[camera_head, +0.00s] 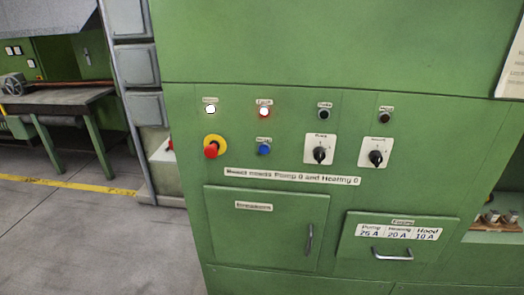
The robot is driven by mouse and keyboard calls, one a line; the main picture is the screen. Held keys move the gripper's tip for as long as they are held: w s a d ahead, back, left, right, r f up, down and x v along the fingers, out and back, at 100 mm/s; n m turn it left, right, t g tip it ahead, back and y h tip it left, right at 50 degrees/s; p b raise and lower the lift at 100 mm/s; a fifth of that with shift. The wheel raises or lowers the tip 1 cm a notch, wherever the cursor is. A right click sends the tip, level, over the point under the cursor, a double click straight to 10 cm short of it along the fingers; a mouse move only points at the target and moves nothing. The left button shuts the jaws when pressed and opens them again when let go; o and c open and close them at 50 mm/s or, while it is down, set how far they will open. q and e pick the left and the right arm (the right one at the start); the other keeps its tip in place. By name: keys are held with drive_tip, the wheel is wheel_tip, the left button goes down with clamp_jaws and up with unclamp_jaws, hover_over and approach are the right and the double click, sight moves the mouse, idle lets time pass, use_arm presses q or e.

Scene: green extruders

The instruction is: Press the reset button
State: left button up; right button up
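A green machine panel fills the middle of the head view. A blue button (264,149) sits in the lower row, with a small label above it that is too blurred to read surely. Above it a lamp (264,112) glows red, and a white lamp (210,109) is lit to its left. A red mushroom button (211,150) on a yellow ring is left of the blue button. Two black rotary knobs, the Pump knob (320,155) and another knob (376,157), are to the right. Neither of my grippers shows.
A sign (292,176) reads "Reset needs Pump 0 and Heating 0". Below are a closed door (265,230) and a fuse drawer (395,240) with a handle. A table (60,97) stands far left; grey floor lies open there.

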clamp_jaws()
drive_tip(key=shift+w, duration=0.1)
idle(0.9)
